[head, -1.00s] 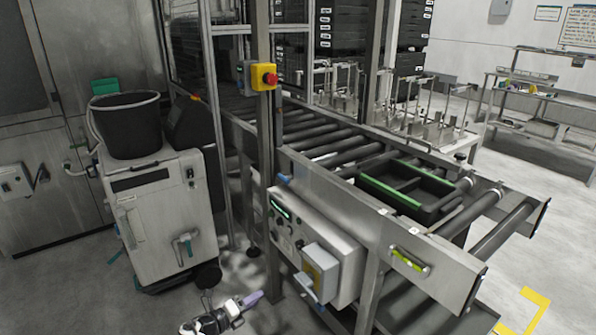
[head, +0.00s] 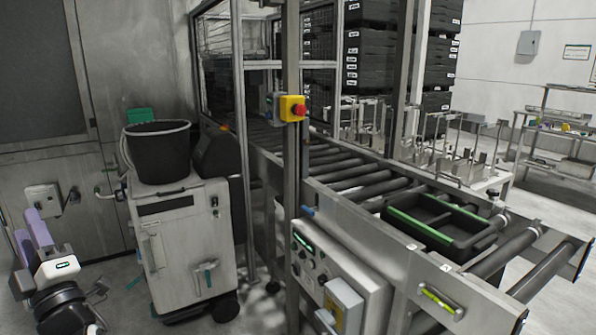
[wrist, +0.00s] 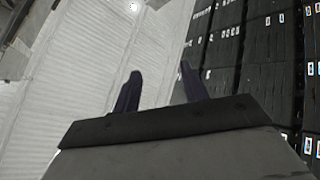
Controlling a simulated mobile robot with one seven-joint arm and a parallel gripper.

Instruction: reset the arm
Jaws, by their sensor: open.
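My gripper (head: 32,238) is at the lower left of the head view, with its purple fingers pointing up. In the wrist view my gripper (wrist: 160,90) shows two dark purple fingers standing apart with nothing between them. It is open and empty. It is left of the grey wheeled cabinet (head: 188,240) in the picture and touches nothing that I can see.
A black bucket (head: 158,152) stands on the cabinet. A black tray with green edges (head: 480,246) lies on the roller conveyor (head: 350,172). A post carries a red and yellow stop button (head: 293,108). Black crate stacks (head: 372,50) stand behind.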

